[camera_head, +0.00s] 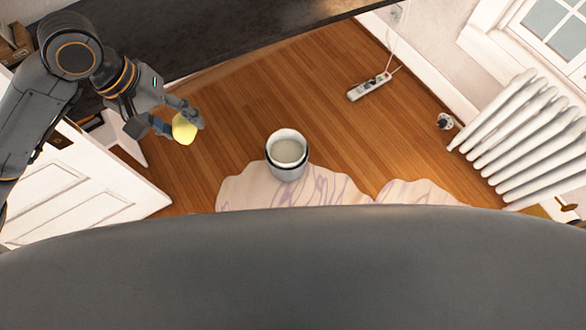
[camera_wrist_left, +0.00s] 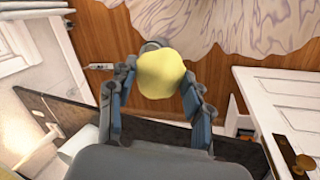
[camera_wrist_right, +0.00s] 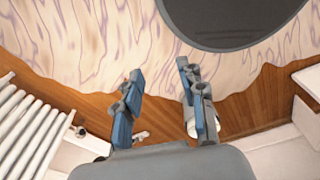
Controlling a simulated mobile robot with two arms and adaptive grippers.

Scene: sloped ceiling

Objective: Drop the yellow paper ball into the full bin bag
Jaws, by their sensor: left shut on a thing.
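The yellow paper ball (camera_head: 184,130) is held off the floor by my left gripper (camera_head: 182,126), left of the bin in the head view. In the left wrist view the ball (camera_wrist_left: 160,74) sits between the two fingers of the left gripper (camera_wrist_left: 160,82). A white bin (camera_head: 287,172) with a dark band near its rim and a pale inside stands upright on the floor, apart from the ball. I cannot tell how full it is. My right gripper (camera_wrist_right: 160,72) is open and empty in the right wrist view; it is not in the head view.
A pale, purple-veined rug (camera_head: 335,188) lies on the wooden floor beside the bin. A dark counter (camera_head: 230,35) runs along the top and a white door (camera_head: 75,190) is at left. A power strip (camera_head: 368,86) and a radiator (camera_head: 525,135) are at right.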

